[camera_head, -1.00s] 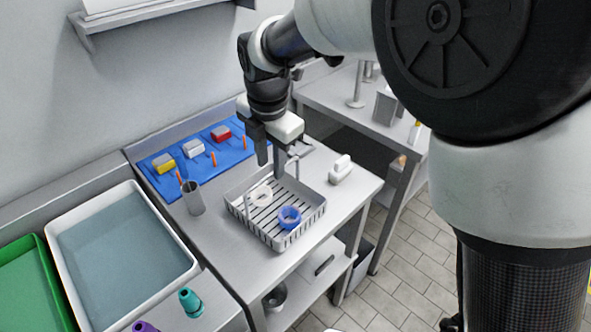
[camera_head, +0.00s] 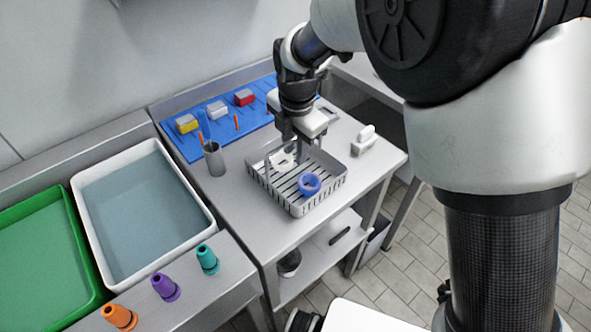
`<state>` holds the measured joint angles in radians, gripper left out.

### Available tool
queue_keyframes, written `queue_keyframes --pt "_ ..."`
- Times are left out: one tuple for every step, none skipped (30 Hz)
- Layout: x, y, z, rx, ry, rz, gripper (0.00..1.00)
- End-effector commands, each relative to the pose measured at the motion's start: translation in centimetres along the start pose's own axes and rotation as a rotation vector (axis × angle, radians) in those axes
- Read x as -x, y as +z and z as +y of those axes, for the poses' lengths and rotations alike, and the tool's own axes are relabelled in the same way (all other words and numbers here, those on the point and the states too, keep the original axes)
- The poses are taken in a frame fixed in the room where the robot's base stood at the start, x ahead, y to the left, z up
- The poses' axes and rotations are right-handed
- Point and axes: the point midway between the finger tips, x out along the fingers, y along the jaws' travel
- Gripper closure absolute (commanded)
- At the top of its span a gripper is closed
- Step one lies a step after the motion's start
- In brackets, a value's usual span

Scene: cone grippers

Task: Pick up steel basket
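The steel basket (camera_head: 296,207) is a grey slatted tray with low walls and upright wire handles. It stands on the steel table, right of the metal cup. A blue ring (camera_head: 310,184) and a white ring-like piece (camera_head: 281,161) lie inside it. My gripper (camera_head: 292,150) points down over the back part of the basket, close to the far handle. Its dark fingers look apart, but the arm and the handle overlap them. I cannot tell whether the fingers touch the handle.
A metal cup (camera_head: 215,160) stands left of the basket. A blue mat (camera_head: 193,150) with several coloured blocks lies behind. A white block (camera_head: 364,139) is at the right. A white tub (camera_head: 199,219) and coloured cones (camera_head: 165,287) are at the left.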

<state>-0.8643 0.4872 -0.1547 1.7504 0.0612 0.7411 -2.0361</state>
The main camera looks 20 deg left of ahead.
Motion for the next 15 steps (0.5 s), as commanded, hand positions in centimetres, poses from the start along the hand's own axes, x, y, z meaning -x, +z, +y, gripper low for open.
queue_keyframes --pt "0.01 0.0 0.0 0.0 0.0 0.0 0.85" --pt "0.02 0.0 0.0 0.0 0.0 0.0 0.9" --pt "0.02 0.0 0.01 0.0 0.0 0.0 0.97" --pt "0.02 0.01 0.0 0.0 0.0 0.0 1.0" --pt "0.02 0.0 0.01 0.0 0.0 0.0 1.0" --pt "0.02 0.01 0.01 0.0 0.0 0.0 1.0" --pt "0.03 0.01 0.01 0.0 0.0 0.0 1.0" --pt "0.03 0.01 0.01 0.0 0.0 0.0 1.0" --pt "0.03 0.01 0.01 0.0 0.0 0.0 1.0" --pt "0.03 0.01 0.01 0.0 0.0 0.0 1.0" --pt "0.03 0.01 0.01 0.0 0.0 0.0 1.0" --pt "0.03 0.02 0.01 0.0 0.0 0.0 1.0" --pt "0.03 0.02 0.01 0.0 0.0 0.0 1.0" --pt "0.03 0.02 0.01 0.0 0.0 0.0 1.0" --pt "0.04 0.02 0.01 0.0 0.0 0.0 1.0"
